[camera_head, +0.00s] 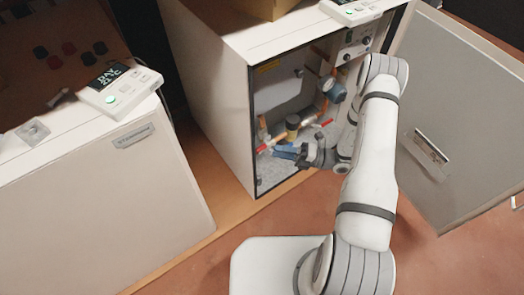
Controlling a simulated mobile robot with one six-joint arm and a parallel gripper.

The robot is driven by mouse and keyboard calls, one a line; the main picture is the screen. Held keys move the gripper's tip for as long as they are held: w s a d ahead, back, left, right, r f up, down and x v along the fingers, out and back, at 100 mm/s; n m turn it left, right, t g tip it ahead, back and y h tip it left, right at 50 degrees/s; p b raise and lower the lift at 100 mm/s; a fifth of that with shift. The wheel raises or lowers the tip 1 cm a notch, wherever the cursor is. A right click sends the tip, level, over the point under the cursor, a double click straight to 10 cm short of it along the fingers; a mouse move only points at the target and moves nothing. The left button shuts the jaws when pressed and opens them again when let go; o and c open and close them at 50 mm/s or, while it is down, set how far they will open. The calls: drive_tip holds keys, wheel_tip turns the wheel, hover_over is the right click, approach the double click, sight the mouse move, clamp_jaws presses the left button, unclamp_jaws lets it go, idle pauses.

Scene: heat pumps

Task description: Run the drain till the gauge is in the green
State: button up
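The right heat pump cabinet (220,101) stands with its door (462,112) swung open to the right. Inside are copper pipes and valves. A blue part (285,153), perhaps a valve handle, sits low in the cabinet. Red-tipped levers lie near it, one to the left (264,148) and one to the upper right (326,122). A round dark blue part (334,90), perhaps the gauge, sits higher on the pipework; its face and any green zone are not readable. My gripper (303,156) is at the cabinet's lower opening, right beside the blue part. Contact and finger opening are unclear.
A second, closed cabinet (95,190) stands at left with a lit controller (120,88) on top. Another controller (350,10) and a cardboard box (262,7) rest on the right cabinet. Knobs (352,45) line the inner panel.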

sight(260, 148)
drive_tip(key=shift+m+t, duration=0.5)
drive_tip(key=shift+m, duration=0.2)
drive_tip(key=a, duration=0.2)
drive_tip(key=w+a+b, duration=0.1)
drive_tip(key=a, duration=0.2)
drive_tip(key=a+b, duration=0.1)
drive_tip(key=a, duration=0.1)
drive_tip(key=shift+w+a+f, duration=0.15)
drive_tip(key=shift+w+f, duration=0.25)
drive_tip(key=shift+c, duration=0.6)
clamp_jaws()
